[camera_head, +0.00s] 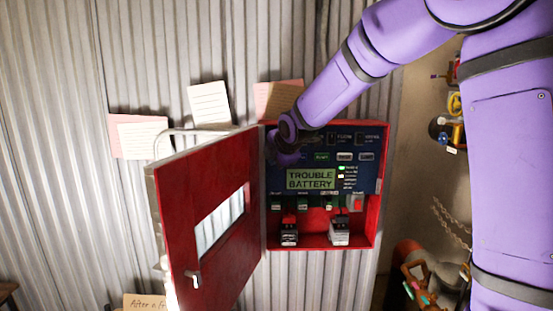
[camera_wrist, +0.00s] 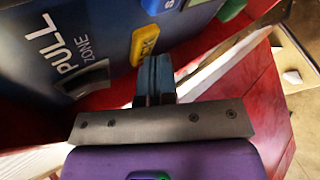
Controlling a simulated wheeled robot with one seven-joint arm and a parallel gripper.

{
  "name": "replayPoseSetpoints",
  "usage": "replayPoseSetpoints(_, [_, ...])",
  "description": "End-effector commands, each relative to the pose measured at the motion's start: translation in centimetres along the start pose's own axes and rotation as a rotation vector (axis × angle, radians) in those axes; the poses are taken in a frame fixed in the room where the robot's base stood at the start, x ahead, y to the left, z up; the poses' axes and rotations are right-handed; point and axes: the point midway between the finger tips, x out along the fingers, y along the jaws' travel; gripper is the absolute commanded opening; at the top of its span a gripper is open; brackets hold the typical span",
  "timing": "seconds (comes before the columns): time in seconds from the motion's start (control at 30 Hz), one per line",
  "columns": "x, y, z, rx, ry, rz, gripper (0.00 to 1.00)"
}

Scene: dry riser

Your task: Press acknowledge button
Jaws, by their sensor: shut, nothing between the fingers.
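The red alarm panel box (camera_head: 384,190) hangs open on the corrugated wall. Its dark blue face (camera_head: 308,172) has a green display reading TROUBLE BATTERY (camera_head: 311,179) and several small buttons. My gripper (camera_head: 282,158) is at the upper left of this face, mostly hidden by my own wrist. In the wrist view my gripper (camera_wrist: 154,72) is shut and empty, its fingertips close to a yellow button (camera_wrist: 143,41) with dark lettering that I cannot read surely. I cannot tell whether they touch. A blue button (camera_wrist: 160,4) and a green one (camera_wrist: 230,8) are beyond it.
The red door (camera_head: 190,220) stands swung open to the left, close beside my gripper; it also shows in the wrist view (camera_wrist: 245,95). Two batteries (camera_head: 289,236) (camera_head: 339,236) sit at the box's bottom. Paper notes (camera_head: 209,106) are on the wall. Pipes and valves (camera_head: 420,280) are at right.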

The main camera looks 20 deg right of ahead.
Motion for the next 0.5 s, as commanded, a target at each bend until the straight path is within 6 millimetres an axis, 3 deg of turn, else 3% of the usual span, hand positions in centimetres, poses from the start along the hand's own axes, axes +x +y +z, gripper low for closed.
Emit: replayPoseSetpoints(0.5, [-1.3, -0.9, -0.9, -0.002, 0.0, 0.0, 0.0])
